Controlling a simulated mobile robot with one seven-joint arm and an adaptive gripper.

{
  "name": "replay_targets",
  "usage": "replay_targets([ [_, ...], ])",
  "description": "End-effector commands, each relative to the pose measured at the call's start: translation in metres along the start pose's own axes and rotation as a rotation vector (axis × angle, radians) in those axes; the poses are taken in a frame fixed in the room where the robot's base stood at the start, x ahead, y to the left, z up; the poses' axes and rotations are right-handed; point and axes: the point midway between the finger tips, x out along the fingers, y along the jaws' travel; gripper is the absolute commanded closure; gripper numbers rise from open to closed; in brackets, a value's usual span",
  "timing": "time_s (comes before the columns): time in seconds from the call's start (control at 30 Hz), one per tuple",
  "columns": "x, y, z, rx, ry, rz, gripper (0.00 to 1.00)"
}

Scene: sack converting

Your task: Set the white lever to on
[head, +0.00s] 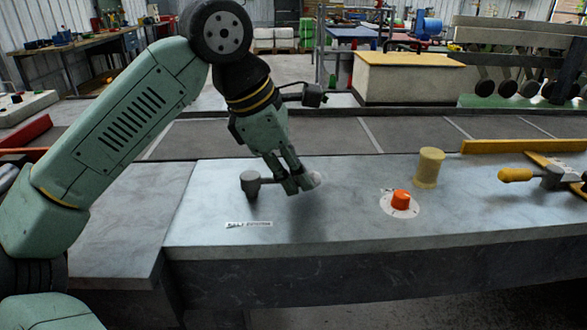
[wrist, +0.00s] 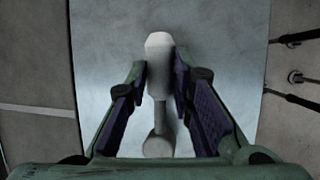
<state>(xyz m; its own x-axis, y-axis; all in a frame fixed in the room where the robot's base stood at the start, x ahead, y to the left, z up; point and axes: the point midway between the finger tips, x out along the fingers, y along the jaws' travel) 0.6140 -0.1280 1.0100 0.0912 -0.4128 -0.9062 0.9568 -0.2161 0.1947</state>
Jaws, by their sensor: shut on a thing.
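The white lever (wrist: 158,55) lies between my fingers in the wrist view, its pale, thick grip at the top and a thin shaft running down to a round pivot (wrist: 158,146). In the head view the grey pivot (head: 250,184) stands on the pale worktop, and the lever runs right from it, low over the surface. My gripper (head: 300,185) is shut on the lever's grip end, which is partly hidden behind the fingers. A small printed label (head: 248,224) lies in front of the lever; its words are too small to read surely.
Right of my gripper are an orange knob (head: 401,200) on a white dial, a yellow cylinder (head: 428,167) and a yellow-handled lever (head: 516,175). A dark conveyor belt (head: 270,136) runs behind the worktop. The worktop's front strip is clear.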

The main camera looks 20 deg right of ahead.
Motion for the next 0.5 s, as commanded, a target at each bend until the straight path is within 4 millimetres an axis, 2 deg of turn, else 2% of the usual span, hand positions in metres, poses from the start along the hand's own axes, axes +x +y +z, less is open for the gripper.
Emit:
replay_targets([
  [0.4, -0.0006, -0.0005, 0.0007, 0.011, -0.004, -0.003, 1.00],
  [0.43, -0.0006, -0.0005, 0.0007, 0.011, -0.004, -0.003, 0.78],
  [0.5, -0.0006, -0.0005, 0.0007, 0.011, -0.004, -0.003, 0.73],
])
